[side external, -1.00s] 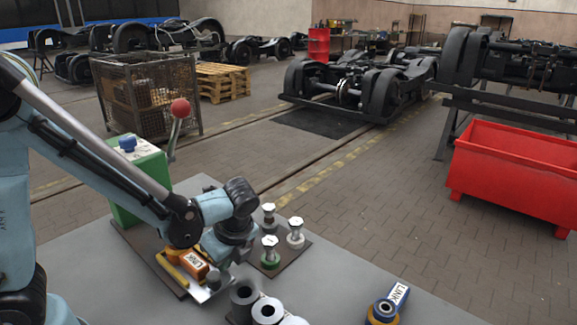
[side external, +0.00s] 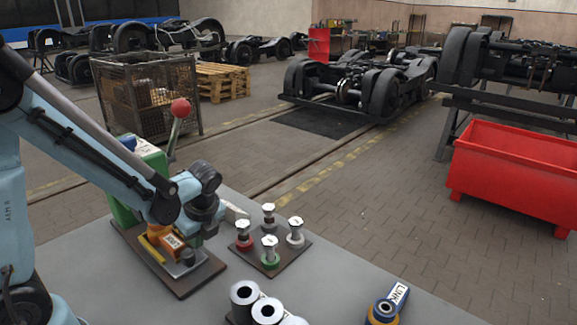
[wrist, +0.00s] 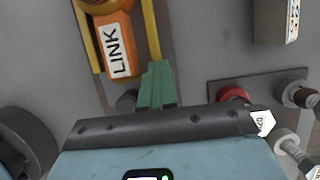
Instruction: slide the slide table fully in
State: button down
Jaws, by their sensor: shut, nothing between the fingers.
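The slide table (side external: 188,268) is a small pale plate on a dark base (side external: 180,287) at the front of the green unit. It carries an orange block marked LINK (side external: 172,246) between yellow strips, and a short grey post (side external: 188,257) near its front end. In the wrist view the orange block (wrist: 118,45) is at top left and the post (wrist: 127,101) is left of my fingers. My gripper (wrist: 156,72) is shut and empty, its green fingertips beside the right yellow strip (wrist: 151,30). I cannot tell whether they touch it. In the side view my arm hides the fingertips.
The green unit (side external: 122,190) has a red-balled lever (side external: 181,108). A dark plate with several studs (side external: 270,246) stands close right of the slide.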

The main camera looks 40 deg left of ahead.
aim_at(206, 258)
jog(key=shift+d, duration=0.1)
jog(key=shift+d, duration=0.3)
jog(key=d, duration=0.3)
jog(key=shift+d+r, duration=0.25)
jog(key=shift+d, duration=0.05)
jog(key=v, duration=1)
jog(key=x, duration=1)
jog(key=shift+s+d+f, duration=0.1)
jog(key=shift+s+f, duration=0.15)
jog(key=shift+a+r, duration=0.1)
jog(key=shift+a, duration=1.9)
